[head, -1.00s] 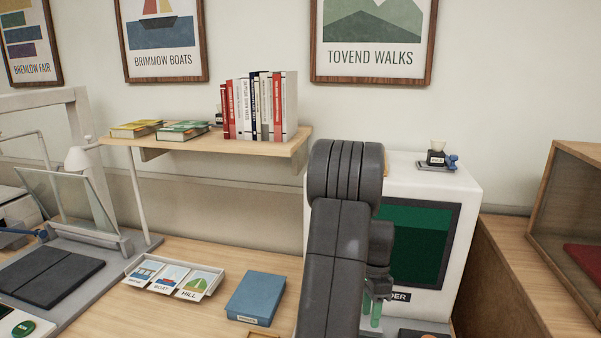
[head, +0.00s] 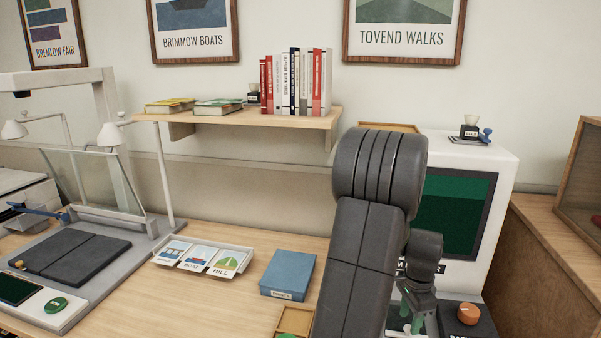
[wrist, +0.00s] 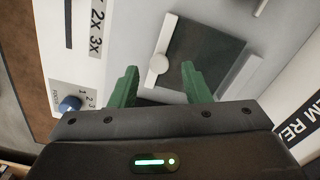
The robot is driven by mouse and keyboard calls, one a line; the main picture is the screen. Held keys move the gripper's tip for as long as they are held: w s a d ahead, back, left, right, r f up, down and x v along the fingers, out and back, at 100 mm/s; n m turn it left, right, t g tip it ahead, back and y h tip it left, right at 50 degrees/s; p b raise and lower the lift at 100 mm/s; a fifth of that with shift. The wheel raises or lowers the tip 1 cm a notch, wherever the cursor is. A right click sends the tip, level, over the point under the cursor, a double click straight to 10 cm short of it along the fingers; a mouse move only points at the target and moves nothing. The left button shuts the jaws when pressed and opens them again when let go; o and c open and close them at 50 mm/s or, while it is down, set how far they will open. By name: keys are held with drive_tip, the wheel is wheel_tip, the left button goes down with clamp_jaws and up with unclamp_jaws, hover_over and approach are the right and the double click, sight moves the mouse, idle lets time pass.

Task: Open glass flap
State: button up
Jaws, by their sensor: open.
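In the wrist view, a dark square plate (wrist: 208,62), which looks like the glass flap, lies flat on the pale bed of the film reader. A round whitish knob (wrist: 159,64) sits at its left edge beside a pale bar. My gripper (wrist: 160,84) has its green fingers apart, with the knob and part of the plate showing between and beyond them. Nothing is held, and contact cannot be told. In the head view, my gripper (head: 412,317) is low in front of the reader (head: 498,165), and my arm hides much of the reader's left side.
An orange knob (head: 467,314) is right of my gripper. A blue focus knob (wrist: 70,103) shows in the wrist view. A blue box (head: 288,275) and a card tray (head: 203,257) lie on the desk. At left stands a scanner with a tilted clear pane (head: 75,182).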

wheel_tip(320, 180, up, 11)
idle(0.4)
drive_tip(key=shift+r, duration=0.15)
